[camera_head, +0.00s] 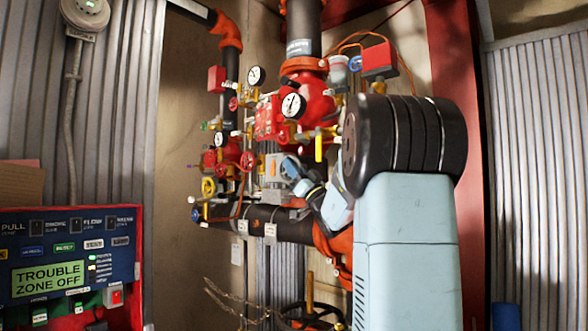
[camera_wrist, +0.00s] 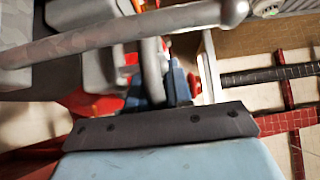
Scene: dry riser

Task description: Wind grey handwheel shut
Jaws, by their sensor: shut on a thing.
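The grey handwheel (camera_wrist: 151,72) shows in the wrist view as a curved grey piece that passes between the blue fingers of my gripper (camera_wrist: 158,90). The gripper is shut on it. A thick grey bar with a rounded end crosses above the fingers; I cannot tell whether it belongs to the wheel. In the head view my gripper (camera_head: 297,172) reaches into the pipework near the middle. My own arm and wrist hide much of the wheel there.
Red valves and pressure gauges (camera_head: 293,106) crowd close around the gripper. A yellow handwheel (camera_head: 208,186) and small red handwheels (camera_head: 248,161) are to the left. A black pipe (camera_head: 275,222) runs below. An alarm panel (camera_head: 70,265) stands at lower left and a red post (camera_head: 462,100) at right.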

